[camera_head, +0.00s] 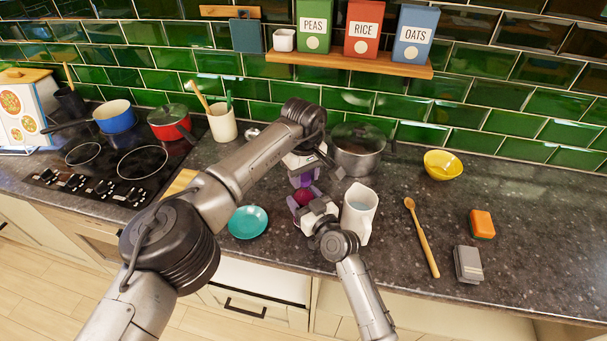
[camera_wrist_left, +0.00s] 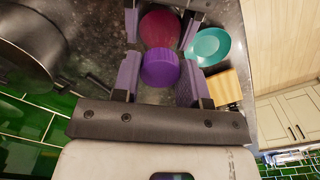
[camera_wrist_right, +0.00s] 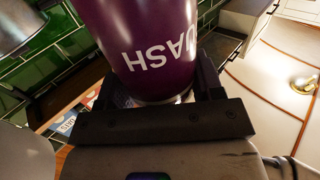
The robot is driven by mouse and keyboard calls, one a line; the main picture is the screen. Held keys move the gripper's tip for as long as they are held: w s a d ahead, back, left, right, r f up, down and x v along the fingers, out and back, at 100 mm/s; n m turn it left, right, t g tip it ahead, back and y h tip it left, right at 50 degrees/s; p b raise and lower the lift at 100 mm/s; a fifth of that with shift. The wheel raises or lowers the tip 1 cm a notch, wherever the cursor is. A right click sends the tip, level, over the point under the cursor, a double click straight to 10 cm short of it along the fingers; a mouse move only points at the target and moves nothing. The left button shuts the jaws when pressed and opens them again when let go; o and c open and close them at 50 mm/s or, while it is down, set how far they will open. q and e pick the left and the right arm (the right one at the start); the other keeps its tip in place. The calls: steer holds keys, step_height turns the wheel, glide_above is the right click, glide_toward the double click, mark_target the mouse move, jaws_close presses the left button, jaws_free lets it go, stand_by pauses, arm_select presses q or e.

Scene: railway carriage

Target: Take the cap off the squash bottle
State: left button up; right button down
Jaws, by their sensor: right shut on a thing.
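The dark maroon squash bottle (camera_wrist_right: 150,45), with white lettering, fills the top of the right wrist view. My right gripper (camera_head: 304,199) is shut around its body. In the left wrist view the bottle's rounded maroon part (camera_wrist_left: 160,27) shows beyond the ridged purple cap (camera_wrist_left: 160,68). My left gripper (camera_wrist_left: 158,82) is above the bottle, its two purple-padded fingers on either side of the cap. Gaps show between the pads and the cap, so it looks open. Whether the cap is seated on the bottle's neck cannot be told.
A white jug (camera_head: 359,212) stands just right of my right gripper. A steel pot (camera_head: 357,152) is behind it. A teal saucer (camera_head: 248,222) is to the left, and a wooden spoon (camera_head: 423,240) lies to the right.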

arm_select(q)
steer(key=c, duration=0.4)
steer(key=n, duration=0.3)
steer(key=shift+n, duration=0.3)
steer(key=n, duration=0.3)
steer(key=shift+n, duration=0.3)
steer(key=n, duration=0.6)
steer(key=shift+r, duration=0.1)
steer(key=n, duration=1.3)
steer(key=shift+n, duration=0.4)
steer(key=n, duration=0.3)
steer(key=shift+n, duration=0.4)
steer(key=n, duration=0.5)
steer(key=shift+r, duration=0.3)
steer(key=shift+r, duration=0.85)
